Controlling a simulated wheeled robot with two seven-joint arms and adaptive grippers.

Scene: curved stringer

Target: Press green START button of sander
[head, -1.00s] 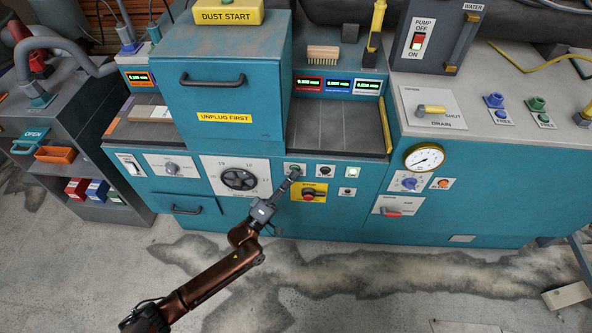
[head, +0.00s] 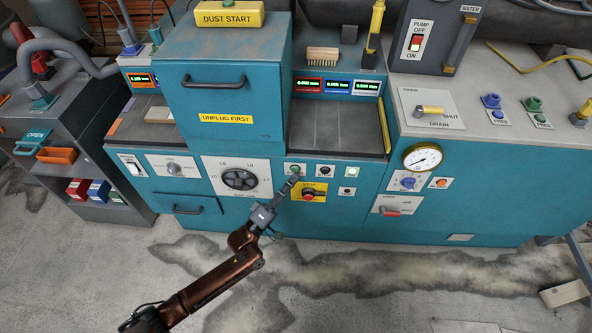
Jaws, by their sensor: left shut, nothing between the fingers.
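The green START button (head: 295,169) sits on a white plate on the teal sander's (head: 330,215) front panel, right of the large dial. My left gripper (head: 291,182) is shut and empty. Its tips are just below and left of the button, over the lower edge of its plate. I cannot tell whether they touch the panel. The green face shows above the tips. My right gripper is not in view.
A red stop button (head: 308,194) on a yellow plate sits close, below and right of my fingertips. A black button (head: 325,171) is right of the green one. The large dial (head: 239,179) is to the left. The floor in front is clear.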

